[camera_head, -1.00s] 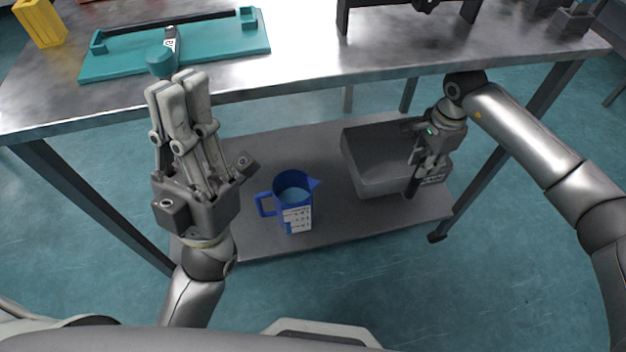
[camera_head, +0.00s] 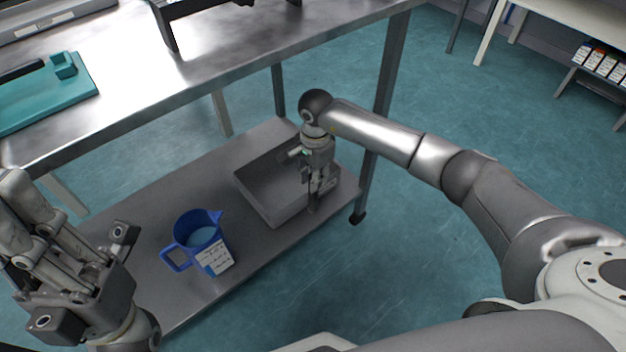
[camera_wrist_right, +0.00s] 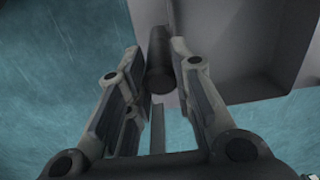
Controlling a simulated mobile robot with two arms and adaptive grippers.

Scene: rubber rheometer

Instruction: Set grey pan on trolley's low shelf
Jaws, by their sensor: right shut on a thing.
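The grey pan (camera_head: 268,196) is a deep rectangular tray with a dark bar-like handle (camera_wrist_right: 160,60). It is at the right end of the trolley's low shelf (camera_head: 152,215), level, and looks to rest on it; a small gap underneath cannot be ruled out. My right gripper (camera_head: 318,188) points down at the pan's right end. In the right wrist view its fingers (camera_wrist_right: 158,80) stand on both sides of the dark handle, shut on it. My left gripper (camera_head: 20,215) is at the left edge, partly cut off, away from the pan; its finger gap is unclear.
A blue jug (camera_head: 198,243) with a label stands on the low shelf, left of the pan with a small gap. The metal top (camera_head: 215,55) overhangs the shelf's back, bearing a teal fixture (camera_head: 50,95). A trolley leg (camera_head: 388,95) stands behind my right arm.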

